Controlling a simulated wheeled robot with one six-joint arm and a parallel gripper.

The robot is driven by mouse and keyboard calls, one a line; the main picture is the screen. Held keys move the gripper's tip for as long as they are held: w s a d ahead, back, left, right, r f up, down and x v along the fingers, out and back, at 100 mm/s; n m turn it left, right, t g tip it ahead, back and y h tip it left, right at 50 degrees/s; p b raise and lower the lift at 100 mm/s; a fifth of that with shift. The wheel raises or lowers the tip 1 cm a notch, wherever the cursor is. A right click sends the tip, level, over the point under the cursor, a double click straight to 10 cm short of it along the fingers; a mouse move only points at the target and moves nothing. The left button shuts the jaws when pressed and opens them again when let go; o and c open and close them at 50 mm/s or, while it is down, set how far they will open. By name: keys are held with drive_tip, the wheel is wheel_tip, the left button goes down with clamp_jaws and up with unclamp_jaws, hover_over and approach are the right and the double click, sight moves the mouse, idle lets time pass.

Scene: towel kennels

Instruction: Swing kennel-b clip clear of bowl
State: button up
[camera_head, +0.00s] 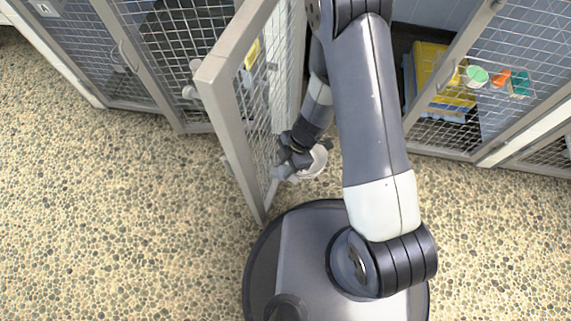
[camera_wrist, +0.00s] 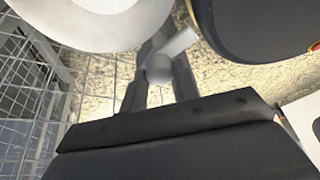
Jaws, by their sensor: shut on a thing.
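An open kennel door (camera_head: 228,115) of grey frame and wire mesh stands out over the floor. A pale round bowl (camera_head: 318,163) is on the door's right side, partly behind my gripper. My gripper (camera_head: 284,168) is low beside the mesh, close to the bowl. In the wrist view my gripper (camera_wrist: 155,88) is shut on a small light grey clip with a rounded knob (camera_wrist: 158,68). The bowl (camera_wrist: 95,32) fills the upper left there, very near the clip. Whether the clip touches the bowl I cannot tell.
Mesh kennel fronts line the back; the left one bears an A label (camera_head: 45,8). At right are a yellow item (camera_head: 430,75) and small coloured cups (camera_head: 476,76) behind or at the mesh. The pebbled floor (camera_head: 110,220) is clear at left.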

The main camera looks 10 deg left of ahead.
drive_tip(key=shift+c, duration=1.2)
drive_tip(key=shift+r+m+p, duration=0.2)
drive_tip(key=shift+m+p, duration=0.1)
drive_tip(key=shift+p, duration=0.55)
drive_tip(key=shift+f+m+t+p, duration=0.15)
drive_tip(key=shift+m+t+p, duration=0.15)
drive_tip(key=shift+m+p, duration=0.2)
drive_tip(key=o, duration=1)
drive_tip(key=shift+c, duration=0.2)
drive_tip(key=shift+d, duration=0.1)
